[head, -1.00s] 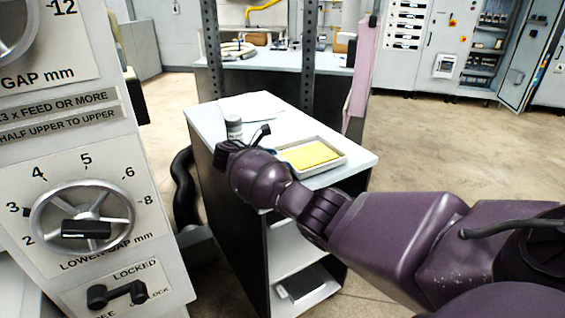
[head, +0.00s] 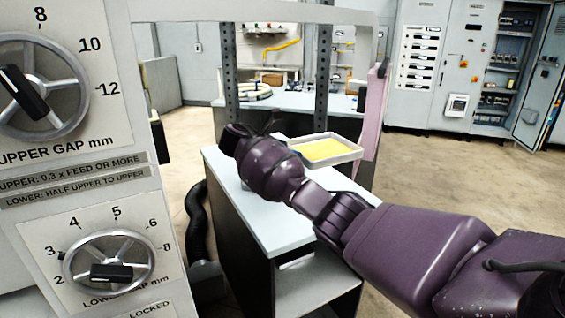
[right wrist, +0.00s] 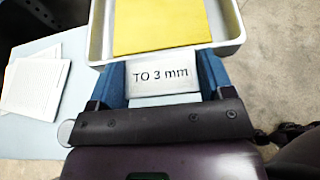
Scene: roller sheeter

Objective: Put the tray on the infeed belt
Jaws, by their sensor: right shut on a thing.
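The tray (head: 345,158) is a shallow white tray with a flat yellow slab (head: 322,149) in it. In the head view it is held level above the cart top. In the right wrist view the tray (right wrist: 228,46) has a front tab (right wrist: 165,76) marked "TO 3 mm". My right gripper (right wrist: 162,80) is shut on this tab, a blue finger on each side. In the head view my right gripper (head: 277,139) is mostly hidden behind its own wrist. My left gripper is not in view. The infeed belt is not visible.
A cart with a pale top (head: 275,222) stands below the tray. Papers (right wrist: 30,88) lie on it. The sheeter's panel (head: 150,215), with gap dials, fills the left. A black hose (head: 197,220) runs between panel and cart. Open floor (head: 420,185) lies right.

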